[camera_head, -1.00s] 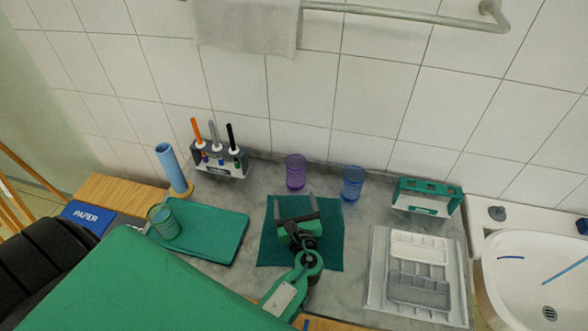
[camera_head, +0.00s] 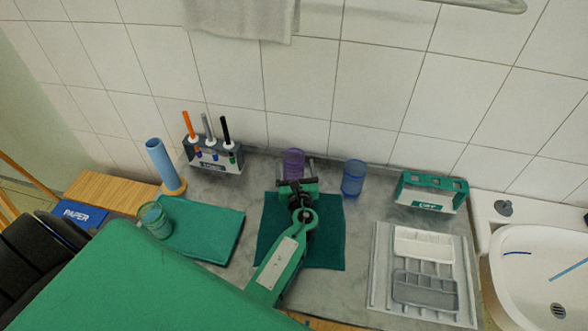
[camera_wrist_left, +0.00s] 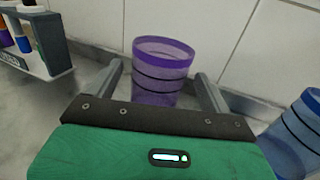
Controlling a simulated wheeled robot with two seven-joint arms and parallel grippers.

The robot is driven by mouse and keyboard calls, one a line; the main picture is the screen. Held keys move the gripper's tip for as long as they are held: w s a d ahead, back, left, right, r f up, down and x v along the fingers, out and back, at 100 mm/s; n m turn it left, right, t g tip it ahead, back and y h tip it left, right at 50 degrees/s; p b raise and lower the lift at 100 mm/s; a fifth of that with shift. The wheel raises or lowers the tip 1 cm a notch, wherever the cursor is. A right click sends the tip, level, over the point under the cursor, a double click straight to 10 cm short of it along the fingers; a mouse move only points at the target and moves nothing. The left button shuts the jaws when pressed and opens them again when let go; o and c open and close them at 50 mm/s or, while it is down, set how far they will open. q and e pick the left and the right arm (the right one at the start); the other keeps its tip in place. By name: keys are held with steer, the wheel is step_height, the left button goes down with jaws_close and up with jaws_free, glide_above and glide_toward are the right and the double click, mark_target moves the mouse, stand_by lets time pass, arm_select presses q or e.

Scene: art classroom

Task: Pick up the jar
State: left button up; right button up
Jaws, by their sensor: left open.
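A purple see-through jar (camera_head: 293,160) stands upright on the grey counter near the tiled wall. In the left wrist view the purple jar (camera_wrist_left: 161,82) shows dark bands, and the gripper body hides its base. My left gripper (camera_head: 297,181) is open, just in front of this jar. In the left wrist view its fingers (camera_wrist_left: 159,70) show one on each side of the jar, with no visible contact. A similar blue jar (camera_head: 354,180) stands to the right, and a green jar (camera_head: 155,220) on the left. My right gripper is not in view.
A pen rack (camera_head: 213,155) stands left of the purple jar, and a green-and-white rack (camera_head: 431,191) at the right. A dark green mat (camera_head: 328,232) lies under my left arm. A compartment tray (camera_head: 381,285) and a sink (camera_head: 550,241) are at the right.

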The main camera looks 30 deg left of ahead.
mark_target(293, 155)
arm_select(q)
steer(key=x, duration=0.4)
steer(key=shift+s, duration=0.1)
steer(key=shift+a+r, duration=0.1)
steer(key=shift+a, duration=0.05)
steer(key=shift+c, duration=0.6)
steer(key=c, duration=1)
steer(key=shift+o, duration=0.2)
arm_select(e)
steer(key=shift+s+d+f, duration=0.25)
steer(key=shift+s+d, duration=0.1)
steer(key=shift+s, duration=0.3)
arm_select(q)
steer(key=shift+r, duration=0.2)
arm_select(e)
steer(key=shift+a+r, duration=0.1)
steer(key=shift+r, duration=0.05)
